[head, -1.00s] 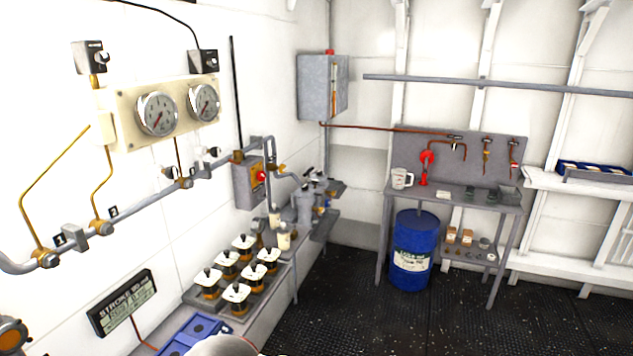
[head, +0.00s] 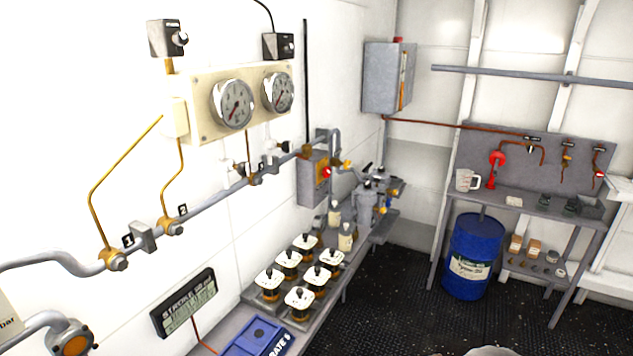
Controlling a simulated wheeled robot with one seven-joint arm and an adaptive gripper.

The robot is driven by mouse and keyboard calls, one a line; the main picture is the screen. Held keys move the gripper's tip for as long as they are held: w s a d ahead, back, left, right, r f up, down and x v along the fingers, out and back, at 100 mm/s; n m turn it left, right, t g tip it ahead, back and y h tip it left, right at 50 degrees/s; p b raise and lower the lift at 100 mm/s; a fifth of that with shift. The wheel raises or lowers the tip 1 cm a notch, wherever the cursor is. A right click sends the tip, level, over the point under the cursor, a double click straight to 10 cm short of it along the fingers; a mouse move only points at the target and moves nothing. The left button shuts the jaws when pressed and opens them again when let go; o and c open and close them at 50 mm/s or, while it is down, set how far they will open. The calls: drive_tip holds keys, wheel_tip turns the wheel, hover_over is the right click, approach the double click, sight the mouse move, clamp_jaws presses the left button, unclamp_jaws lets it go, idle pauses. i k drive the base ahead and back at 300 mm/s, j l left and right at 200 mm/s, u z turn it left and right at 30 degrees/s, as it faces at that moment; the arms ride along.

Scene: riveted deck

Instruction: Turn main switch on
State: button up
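No label reading main switch can be made out. A grey box with an orange-yellow face and a red knob (head: 315,179) is mounted on the left wall, just below the pipe; the knob's position is too small to tell. Two small dark boxes with knobs are on the wall above the gauges, the left switch box (head: 167,39) and the right switch box (head: 278,46). A grey wall cabinet (head: 386,78) with a red top piece hangs near the corner. My gripper is not in view.
A bench (head: 226,338) along the left wall holds several white-topped jars and a blue tray (head: 257,337). A blue drum (head: 472,256) stands under the back workbench (head: 520,200). The dark floor (head: 400,300) between them is clear.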

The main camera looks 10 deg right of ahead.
sight(326, 172)
drive_tip(key=i+l, duration=0.1)
drive_tip(key=i, duration=1)
drive_tip(key=l+z, duration=0.05)
